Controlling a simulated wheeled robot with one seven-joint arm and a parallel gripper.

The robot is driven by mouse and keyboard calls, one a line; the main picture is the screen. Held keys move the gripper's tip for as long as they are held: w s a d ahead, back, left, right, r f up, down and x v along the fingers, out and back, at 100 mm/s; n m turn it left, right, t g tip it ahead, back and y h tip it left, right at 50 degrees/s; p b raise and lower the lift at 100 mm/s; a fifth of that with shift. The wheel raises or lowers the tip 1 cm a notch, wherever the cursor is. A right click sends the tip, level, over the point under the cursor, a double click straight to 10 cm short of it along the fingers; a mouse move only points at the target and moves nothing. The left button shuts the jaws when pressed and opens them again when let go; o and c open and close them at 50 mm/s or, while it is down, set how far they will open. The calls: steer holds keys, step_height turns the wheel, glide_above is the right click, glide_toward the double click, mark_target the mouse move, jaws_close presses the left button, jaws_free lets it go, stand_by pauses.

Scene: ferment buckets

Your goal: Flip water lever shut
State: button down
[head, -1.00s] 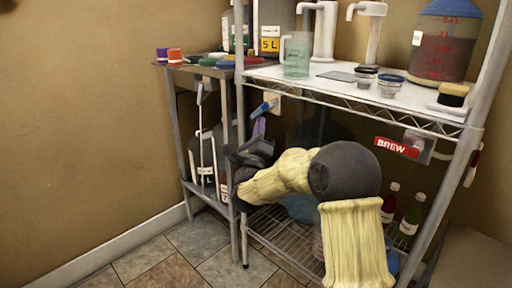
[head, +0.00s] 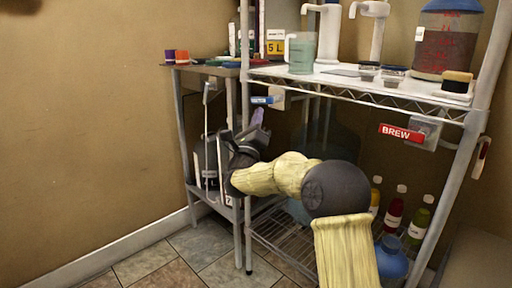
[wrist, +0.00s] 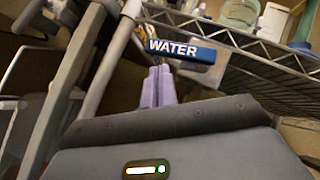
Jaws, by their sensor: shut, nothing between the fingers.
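The water lever (head: 262,100) is a blue bar on a pale mount at the left front post of the wire shelf, below the top deck. It lies about level in the head view. In the wrist view the lever (wrist: 180,50) fills the upper middle, with WATER in white letters. My gripper (head: 257,115) is just below the lever. Its purple fingers (wrist: 158,86) are together and empty, with tips close under the lever's lower edge. I cannot tell whether they touch it. The lever's pivot is partly hidden.
A red BREW lever (head: 401,132) is on the shelf's right side. The top deck (head: 340,82) holds a green jug (head: 301,53), taps and a large jar (head: 446,45). Bottles (head: 395,210) stand low on the right. A metal side table (head: 205,70) is on the left.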

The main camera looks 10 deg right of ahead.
steer(key=s+a+f, duration=0.4)
steer(key=s+f, duration=0.1)
steer(key=f, duration=0.5)
steer(key=shift+s+a+f, duration=0.15)
steer(key=shift+s+f, duration=0.15)
steer(key=shift+s, duration=0.1)
